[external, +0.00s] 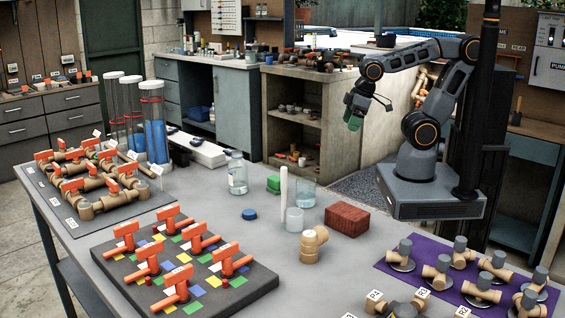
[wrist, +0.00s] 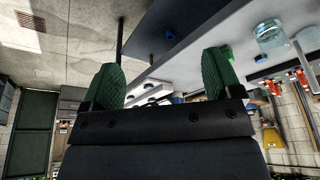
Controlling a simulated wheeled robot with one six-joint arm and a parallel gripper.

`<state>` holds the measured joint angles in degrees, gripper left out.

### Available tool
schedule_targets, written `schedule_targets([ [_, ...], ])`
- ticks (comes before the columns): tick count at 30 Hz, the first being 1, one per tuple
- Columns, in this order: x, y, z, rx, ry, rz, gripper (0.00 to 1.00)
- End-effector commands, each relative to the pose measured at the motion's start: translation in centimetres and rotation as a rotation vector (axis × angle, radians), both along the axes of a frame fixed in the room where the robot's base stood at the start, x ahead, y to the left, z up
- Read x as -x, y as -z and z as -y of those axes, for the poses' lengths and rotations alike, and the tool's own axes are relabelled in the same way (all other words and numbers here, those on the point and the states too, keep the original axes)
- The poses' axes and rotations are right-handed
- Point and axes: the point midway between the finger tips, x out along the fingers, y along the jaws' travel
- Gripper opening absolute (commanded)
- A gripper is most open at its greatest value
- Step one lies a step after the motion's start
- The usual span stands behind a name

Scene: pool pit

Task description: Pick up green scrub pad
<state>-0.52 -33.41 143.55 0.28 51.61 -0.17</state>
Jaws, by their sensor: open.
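A red brick block (external: 346,219) is to the right. Boards with orange-handled valves (external: 183,280) fill the left and front.

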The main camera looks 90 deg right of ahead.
Motion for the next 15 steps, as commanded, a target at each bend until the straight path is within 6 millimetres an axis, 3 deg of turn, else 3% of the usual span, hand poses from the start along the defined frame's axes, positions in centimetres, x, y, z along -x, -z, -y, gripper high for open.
schedule_targets([
  [11,0.0,0.0,0.0,0.0,0.0,0.0,0.83],
  [15,-0.1,1.9,0.2,0.0,0.01,-0.032,0.83],
])
